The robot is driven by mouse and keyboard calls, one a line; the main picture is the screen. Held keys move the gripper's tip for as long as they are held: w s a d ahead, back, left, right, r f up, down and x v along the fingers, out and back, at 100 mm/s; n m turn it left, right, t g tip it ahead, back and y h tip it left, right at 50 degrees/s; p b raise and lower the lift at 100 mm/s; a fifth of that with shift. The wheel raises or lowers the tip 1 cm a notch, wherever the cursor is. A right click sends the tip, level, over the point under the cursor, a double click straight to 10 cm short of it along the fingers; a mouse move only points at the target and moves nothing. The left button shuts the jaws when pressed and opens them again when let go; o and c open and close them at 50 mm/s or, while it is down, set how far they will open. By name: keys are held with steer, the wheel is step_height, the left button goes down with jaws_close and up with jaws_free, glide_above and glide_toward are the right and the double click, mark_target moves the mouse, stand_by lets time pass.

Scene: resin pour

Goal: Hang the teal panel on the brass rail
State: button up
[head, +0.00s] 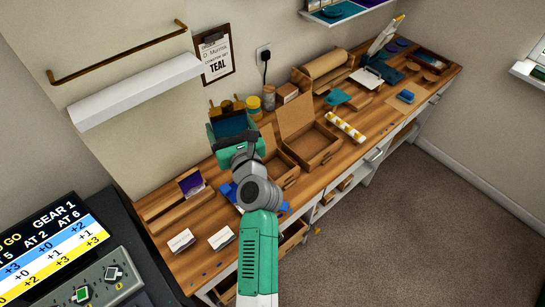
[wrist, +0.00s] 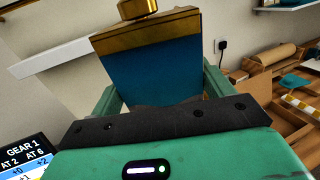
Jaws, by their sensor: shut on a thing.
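The teal panel (wrist: 155,75) is a flat dark blue-teal piece with a brass strip along its top edge and a brass fitting above that. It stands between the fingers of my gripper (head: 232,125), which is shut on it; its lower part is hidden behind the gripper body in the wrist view. In the head view the panel (head: 231,124) is small and partly hidden by my gripper, above the workbench. The brass rail (head: 120,52) is fixed to the wall at the upper left, bent at both ends, well apart from the panel.
A white shelf (head: 135,92) juts from the wall just below the rail. A clipboard (head: 215,55) reading TEAL hangs right of it. A dark scoreboard (head: 50,240) stands at the lower left.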

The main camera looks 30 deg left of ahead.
steer(key=s+a+r+n+g+y+p, duration=0.2)
steer(key=s+a+r+n+g+p, duration=0.25)
steer(key=a+r, duration=0.95)
steer(key=w+a+f+b, duration=0.1)
steer(key=a+f+b, duration=0.1)
steer(key=a+b, duration=0.6)
steer(key=shift+w+a+m+g, duration=0.2)
steer(key=shift+a+m+g, duration=0.15)
steer(key=shift+a+g, duration=0.1)
steer(key=shift+d, duration=0.1)
steer(key=shift+f, duration=0.2)
steer(key=shift+f, duration=0.2)
steer(key=shift+f, duration=0.2)
steer(key=shift+f, duration=0.3)
steer(key=shift+f, duration=0.35)
stand_by(1.7)
